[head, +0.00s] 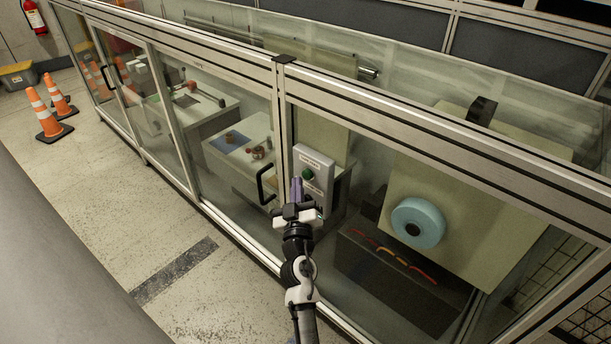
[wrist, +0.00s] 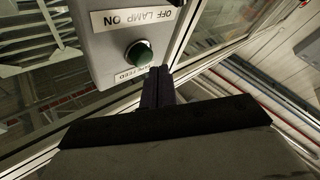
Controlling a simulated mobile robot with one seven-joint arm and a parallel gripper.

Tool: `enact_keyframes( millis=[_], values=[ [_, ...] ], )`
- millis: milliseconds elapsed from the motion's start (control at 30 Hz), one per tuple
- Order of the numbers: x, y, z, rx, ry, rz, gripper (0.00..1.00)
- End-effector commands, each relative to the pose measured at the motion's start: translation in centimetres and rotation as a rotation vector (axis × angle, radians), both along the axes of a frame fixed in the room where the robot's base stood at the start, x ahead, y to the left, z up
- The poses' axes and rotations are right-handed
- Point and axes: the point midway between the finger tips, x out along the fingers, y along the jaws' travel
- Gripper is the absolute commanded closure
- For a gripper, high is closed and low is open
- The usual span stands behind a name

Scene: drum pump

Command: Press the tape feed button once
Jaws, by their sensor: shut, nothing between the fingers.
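The tape feed button is a round green button in a dark collar on a grey control box (head: 322,163). It shows in the head view (head: 307,173) and in the wrist view (wrist: 139,53). In the wrist view the box's labels appear upside down, with "TAPE FEED" beside the button. My gripper (head: 296,184) is shut and empty, its fingers together. In the wrist view the fingertips (wrist: 160,70) appear just right of and below the button, not over it. The gap between fingertips and box is hard to judge.
The box is mounted on the aluminium-framed glass enclosure (head: 283,59). A door handle (head: 266,186) stands out left of the box. Behind the glass are a blue tape roll (head: 418,222) and a dark bin (head: 390,285). Orange cones (head: 46,116) stand far left; nearer floor is clear.

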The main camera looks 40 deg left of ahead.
Motion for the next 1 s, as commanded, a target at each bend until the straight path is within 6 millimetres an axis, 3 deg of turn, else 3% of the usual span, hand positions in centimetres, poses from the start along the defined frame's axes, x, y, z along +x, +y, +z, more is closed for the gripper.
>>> enact_keyframes(
  millis=[1000],
  values=[
    [0.88,-0.09,-0.02,0.0,0.0,0.0,1.0]
  ],
)
